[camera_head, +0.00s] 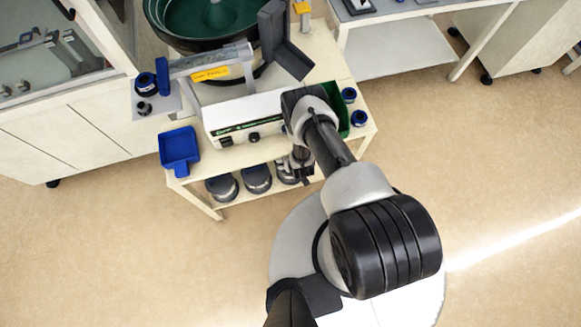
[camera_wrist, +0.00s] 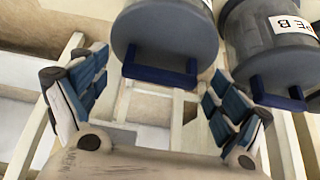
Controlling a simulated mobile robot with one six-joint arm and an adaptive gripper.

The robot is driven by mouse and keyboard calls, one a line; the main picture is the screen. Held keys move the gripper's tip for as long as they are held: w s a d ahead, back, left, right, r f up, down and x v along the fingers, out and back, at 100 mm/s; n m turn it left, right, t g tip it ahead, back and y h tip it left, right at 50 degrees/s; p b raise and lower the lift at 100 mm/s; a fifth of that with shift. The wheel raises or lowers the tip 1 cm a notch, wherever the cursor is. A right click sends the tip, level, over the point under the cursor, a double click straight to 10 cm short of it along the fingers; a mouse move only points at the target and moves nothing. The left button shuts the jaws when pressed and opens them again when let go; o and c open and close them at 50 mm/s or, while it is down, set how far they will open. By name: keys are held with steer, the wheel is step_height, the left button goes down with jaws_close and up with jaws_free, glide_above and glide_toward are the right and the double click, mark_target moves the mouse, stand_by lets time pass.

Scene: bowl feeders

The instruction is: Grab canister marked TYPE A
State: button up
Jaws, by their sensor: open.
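In the wrist view, a grey canister (camera_wrist: 165,32) with a dark blue handle (camera_wrist: 160,72) lies just beyond my gripper (camera_wrist: 157,82). Its label does not show, so I cannot tell its type. A second grey canister (camera_wrist: 262,45) to the right has a white label (camera_wrist: 293,27) partly reading "PE B" and a blue handle. My gripper is open, its fingers apart with nothing between them. In the head view, grey canisters (camera_head: 222,187) (camera_head: 257,179) stand on the lower shelf, and my gripper (camera_head: 301,165) is at their right end, partly covering another canister (camera_head: 284,172).
The cart's lower shelf (camera_head: 205,196) sits under a top holding a bowl feeder (camera_head: 172,44), a white control box (camera_head: 242,121), a blue tray (camera_head: 179,150) and a green bin (camera_head: 344,122). Cart legs frame the shelf. Floor on the left front is clear.

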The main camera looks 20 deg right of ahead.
steer(key=shift+c, duration=0.4)
steer(key=c, duration=2)
steer(key=shift+r, duration=0.1)
jaws_close()
steer(key=shift+w+b, duration=0.25)
steer(key=shift+b, duration=0.05)
